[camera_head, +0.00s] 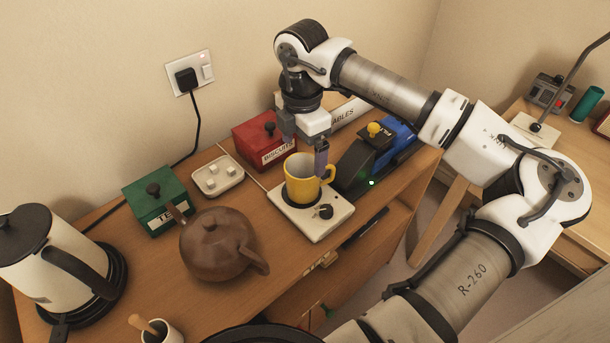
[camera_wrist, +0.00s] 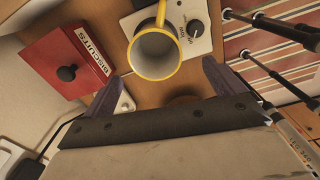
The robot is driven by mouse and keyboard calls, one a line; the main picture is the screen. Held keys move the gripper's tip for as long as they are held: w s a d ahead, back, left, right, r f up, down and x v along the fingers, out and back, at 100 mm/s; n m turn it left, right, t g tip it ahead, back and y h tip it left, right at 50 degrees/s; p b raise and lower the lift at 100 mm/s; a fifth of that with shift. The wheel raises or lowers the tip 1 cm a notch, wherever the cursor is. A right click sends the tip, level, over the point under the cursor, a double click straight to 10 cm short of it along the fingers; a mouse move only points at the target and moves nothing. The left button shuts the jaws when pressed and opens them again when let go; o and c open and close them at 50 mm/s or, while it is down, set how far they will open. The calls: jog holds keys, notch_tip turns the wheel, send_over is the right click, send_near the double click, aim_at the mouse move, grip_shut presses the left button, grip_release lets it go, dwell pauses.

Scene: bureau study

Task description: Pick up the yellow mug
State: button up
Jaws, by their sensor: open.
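The yellow mug (camera_head: 301,187) stands upright on a small white warming plate (camera_head: 322,229) with a dark knob. Its handle points right in the head view. The wrist view shows the mug (camera_wrist: 153,67) from above, with a grey, empty-looking inside and its handle at the top of the picture. My gripper (camera_head: 304,147) is open and empty, just above the mug. In the head view one finger overlaps the mug's rim near the handle; I cannot tell whether it touches. In the wrist view the mug lies ahead of my fingertips (camera_wrist: 162,73), roughly between their lines.
A red biscuit box (camera_head: 259,140) stands behind the mug, and a dark stapler-like device with a yellow knob (camera_head: 374,130) at its right. A brown teapot (camera_head: 216,246), white dish (camera_head: 217,175), green tea box (camera_head: 155,205) and kettle (camera_head: 45,255) fill the left. The desk's front edge is close to the plate.

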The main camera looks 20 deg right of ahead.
aim_at(305, 171)
notch_tip(305, 171, down, 3)
jog(key=shift+r, duration=0.1)
jog(key=shift+w+d+f+p, duration=0.15)
jog(key=shift+f+p, duration=0.3)
jog(key=shift+f, duration=0.45)
jog(key=shift+w+d+f+p, duration=0.15)
jog(key=shift+f+p, duration=0.3)
jog(key=shift+f, duration=0.5)
jog(key=shift+w+d+f+p, duration=0.15)
jog(key=shift+f+p, duration=0.3)
jog(key=shift+f, duration=0.45)
jog(key=shift+a, duration=0.1)
jog(key=c, duration=1.2)
